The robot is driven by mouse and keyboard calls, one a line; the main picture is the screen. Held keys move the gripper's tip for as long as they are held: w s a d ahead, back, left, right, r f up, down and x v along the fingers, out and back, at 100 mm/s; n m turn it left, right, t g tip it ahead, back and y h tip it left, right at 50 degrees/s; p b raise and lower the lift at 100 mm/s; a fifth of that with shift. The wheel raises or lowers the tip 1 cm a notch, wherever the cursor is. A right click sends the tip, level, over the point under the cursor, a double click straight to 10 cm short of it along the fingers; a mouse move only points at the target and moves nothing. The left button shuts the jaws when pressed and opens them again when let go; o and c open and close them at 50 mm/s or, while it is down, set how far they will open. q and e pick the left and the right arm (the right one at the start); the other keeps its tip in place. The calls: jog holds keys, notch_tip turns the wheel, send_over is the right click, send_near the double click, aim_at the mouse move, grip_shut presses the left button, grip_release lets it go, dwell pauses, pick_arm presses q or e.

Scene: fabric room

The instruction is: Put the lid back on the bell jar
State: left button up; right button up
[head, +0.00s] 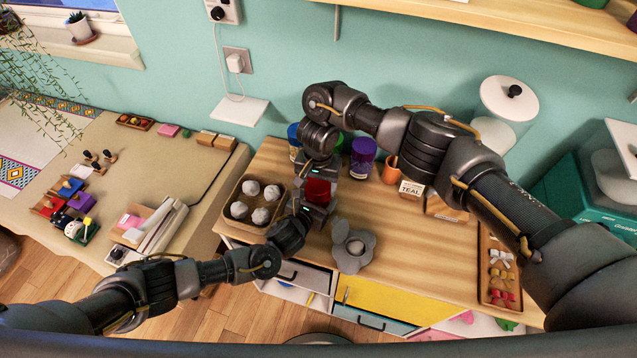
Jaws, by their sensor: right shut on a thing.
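My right gripper (322,172) reaches down from above over the left part of the wooden counter. It is shut on a red thing (318,190), which is largely hidden between the two grippers. I cannot tell whether this is the jar or its lid. My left gripper (313,213) comes in low from the left, close against the front of the red thing. Its fingers are too hidden to tell whether they are open or shut. No bell jar or loose lid can be made out clearly.
A tray of pale crumpled balls (254,201) stands left of the grippers, and a grey lobed object (353,246) in front. A purple jar (362,156) and orange cup (392,169) stand behind. A bow tray (499,272) lies right. The middle-right counter (430,245) is clear.

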jog(key=m, duration=0.2)
jog(key=shift+m, duration=0.4)
pick_arm(q)
jog(key=shift+a, duration=0.1)
pick_arm(e)
jog(key=o, duration=0.9)
jog(key=shift+c, duration=0.3)
